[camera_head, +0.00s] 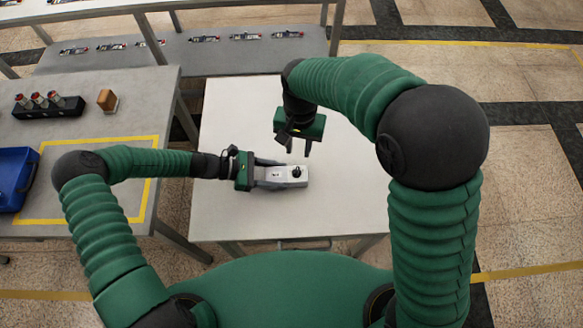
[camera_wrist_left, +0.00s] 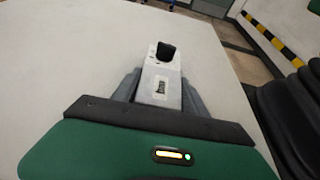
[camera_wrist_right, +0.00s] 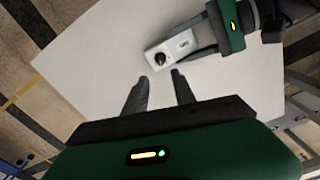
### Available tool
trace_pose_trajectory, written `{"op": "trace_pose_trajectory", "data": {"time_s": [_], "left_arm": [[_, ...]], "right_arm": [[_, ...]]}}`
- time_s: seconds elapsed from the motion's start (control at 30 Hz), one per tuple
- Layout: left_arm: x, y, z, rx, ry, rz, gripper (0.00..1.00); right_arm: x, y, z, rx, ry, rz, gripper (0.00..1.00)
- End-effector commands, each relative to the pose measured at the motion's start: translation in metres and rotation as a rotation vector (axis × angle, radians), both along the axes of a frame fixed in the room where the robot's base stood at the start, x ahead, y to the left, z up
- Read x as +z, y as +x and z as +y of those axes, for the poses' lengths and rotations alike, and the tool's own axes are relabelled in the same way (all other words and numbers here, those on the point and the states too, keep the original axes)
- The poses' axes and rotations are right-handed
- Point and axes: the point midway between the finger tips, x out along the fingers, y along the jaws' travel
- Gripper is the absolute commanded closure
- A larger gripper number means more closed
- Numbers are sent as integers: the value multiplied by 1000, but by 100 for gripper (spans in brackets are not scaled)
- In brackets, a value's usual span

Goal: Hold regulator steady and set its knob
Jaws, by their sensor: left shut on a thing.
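The regulator (camera_head: 283,176) is a light grey box with a black knob (camera_head: 297,172) on top near its right end. It lies on the white table. My left gripper (camera_head: 268,175) is shut on the regulator's left part, with a grey finger on each side; the left wrist view shows the regulator (camera_wrist_left: 160,85) between the fingers and the knob (camera_wrist_left: 165,51) at its far end. My right gripper (camera_head: 298,150) is open and empty, just above and beyond the knob in the head view. In the right wrist view the knob (camera_wrist_right: 160,58) lies ahead of the parted fingertips (camera_wrist_right: 160,82).
The white table (camera_head: 235,110) is otherwise clear. A grey side table (camera_head: 120,100) at left holds a black rack (camera_head: 48,106) of several small parts, a brown block (camera_head: 107,100) and a blue bin (camera_head: 14,178). A shelf (camera_head: 200,55) with several small items stands behind.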

Motion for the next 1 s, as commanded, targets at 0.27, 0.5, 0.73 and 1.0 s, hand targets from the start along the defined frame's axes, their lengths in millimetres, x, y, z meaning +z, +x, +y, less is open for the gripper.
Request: {"op": "trace_pose_trajectory", "data": {"time_s": [0.27,0.5,0.73,1.0], "left_arm": [[0,0,-1,-1,0,0,100],[0,0,0,0,-1,0,100],[0,0,0,0,0,0,100],[0,0,0,0,0,0,100]], "right_arm": [[-25,-1,-3,-116,0,4,68],[-84,-1,-3,-114,-1,5,68],[-113,0,-2,-114,1,1,68],[-116,0,-2,-113,2,0,68]]}}
